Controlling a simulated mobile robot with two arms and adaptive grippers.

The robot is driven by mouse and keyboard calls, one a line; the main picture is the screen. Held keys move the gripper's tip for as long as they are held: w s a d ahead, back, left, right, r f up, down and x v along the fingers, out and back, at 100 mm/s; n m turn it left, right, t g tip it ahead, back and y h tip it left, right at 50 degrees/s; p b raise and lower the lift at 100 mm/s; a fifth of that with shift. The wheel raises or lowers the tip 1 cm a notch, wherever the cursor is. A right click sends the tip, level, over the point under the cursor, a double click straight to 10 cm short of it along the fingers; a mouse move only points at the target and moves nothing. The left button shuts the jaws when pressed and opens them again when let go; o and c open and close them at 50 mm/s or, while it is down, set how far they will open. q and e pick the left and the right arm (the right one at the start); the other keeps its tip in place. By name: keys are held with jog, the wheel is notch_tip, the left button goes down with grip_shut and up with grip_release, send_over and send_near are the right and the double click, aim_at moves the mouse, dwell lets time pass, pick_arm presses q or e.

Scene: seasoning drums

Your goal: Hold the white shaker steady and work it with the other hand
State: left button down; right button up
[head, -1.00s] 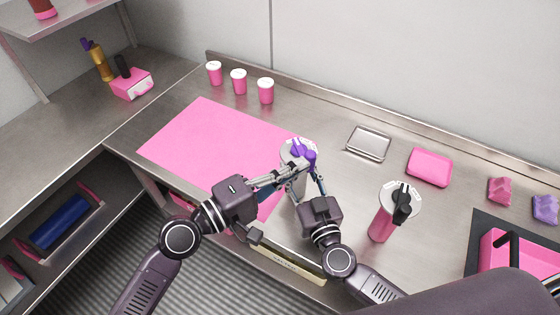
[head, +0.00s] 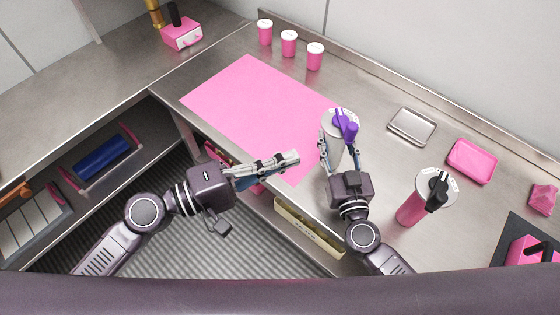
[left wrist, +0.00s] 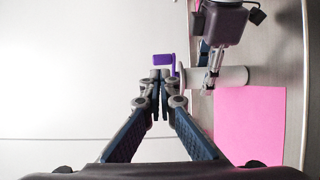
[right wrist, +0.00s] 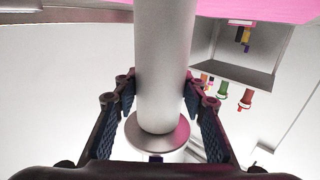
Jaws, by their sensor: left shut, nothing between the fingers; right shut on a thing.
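The white shaker (head: 334,153) stands upright at the right edge of the pink mat (head: 240,105). It has a pale round lid with a purple handle (head: 345,125) on top. My right gripper (right wrist: 162,85) is shut around the shaker's body, which fills the middle of the right wrist view (right wrist: 163,50). My left gripper (head: 294,158) is shut and empty, to the left of the shaker and apart from it. In the left wrist view the shaker (left wrist: 228,77) and purple handle (left wrist: 164,60) show beyond the left fingertips (left wrist: 161,76).
A pink shaker with a black handle (head: 412,208) stands to the right of my right arm. Several pink cups, among them one at the back (head: 315,57), line the wall. A metal tray (head: 412,126) and a pink tray (head: 472,161) lie at the back right.

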pick_arm(q)
send_near(345, 120)
notch_tip(345, 120, up, 3)
jog(key=shift+s+d+f, duration=0.1)
jog(key=shift+s+d, duration=0.1)
jog(key=shift+d, duration=0.55)
jog(key=shift+s+d+f, duration=0.1)
jog(key=shift+s+d, duration=0.1)
jog(key=shift+d, duration=0.6)
jog(key=shift+s+d+f, duration=0.1)
jog(key=shift+s+d, duration=0.1)
jog(key=shift+d, duration=0.55)
